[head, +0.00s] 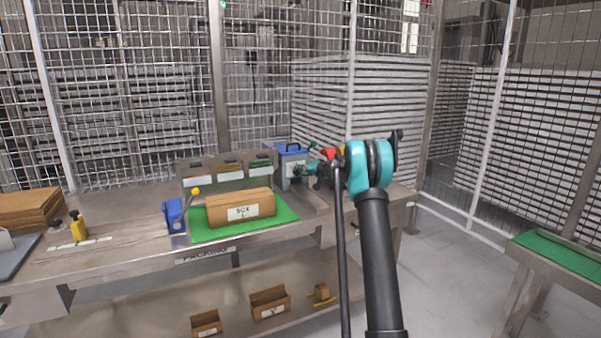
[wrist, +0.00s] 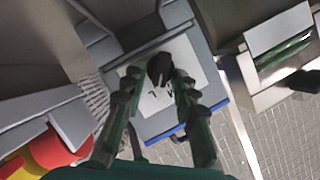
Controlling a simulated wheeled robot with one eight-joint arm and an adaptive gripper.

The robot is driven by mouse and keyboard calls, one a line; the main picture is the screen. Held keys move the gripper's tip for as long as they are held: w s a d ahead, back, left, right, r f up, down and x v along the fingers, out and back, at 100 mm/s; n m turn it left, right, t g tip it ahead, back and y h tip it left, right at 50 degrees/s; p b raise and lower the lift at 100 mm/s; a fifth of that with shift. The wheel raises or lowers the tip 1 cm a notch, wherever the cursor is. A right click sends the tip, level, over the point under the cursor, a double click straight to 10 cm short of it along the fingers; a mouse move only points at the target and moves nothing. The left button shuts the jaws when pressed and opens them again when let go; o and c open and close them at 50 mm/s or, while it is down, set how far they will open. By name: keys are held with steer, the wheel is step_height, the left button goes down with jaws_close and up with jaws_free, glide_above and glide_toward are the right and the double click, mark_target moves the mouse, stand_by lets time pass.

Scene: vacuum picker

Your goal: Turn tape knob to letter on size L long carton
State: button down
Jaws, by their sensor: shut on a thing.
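The long carton (head: 225,213) lies on a green mat (head: 285,213) on the packing bench; its white label appears to read "BOX L". The blue and grey tape machine (head: 290,152) stands behind it to the right. In the wrist view its black knob (wrist: 160,68) sits on a white dial plate (wrist: 150,101) with dark letters, which are too small and partly covered to read. My gripper (wrist: 158,76) is shut on the knob, one green finger on either side. In the head view my gripper (head: 308,169) is at the machine's front, and the knob is hidden there.
A blue device (head: 175,215) with a yellow-balled lever stands left of the carton. A grey sorter (head: 186,180) stands behind the carton. Small open boxes (head: 270,303) sit on the lower shelf.

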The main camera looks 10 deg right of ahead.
steer(key=shift+d+m+y, duration=0.1)
steer(key=shift+m+y, duration=0.2)
steer(key=shift+m, duration=0.2)
steer(key=c, duration=1.5)
jaws_free()
steer(key=shift+c, duration=0.2)
steer(key=v, duration=1.2)
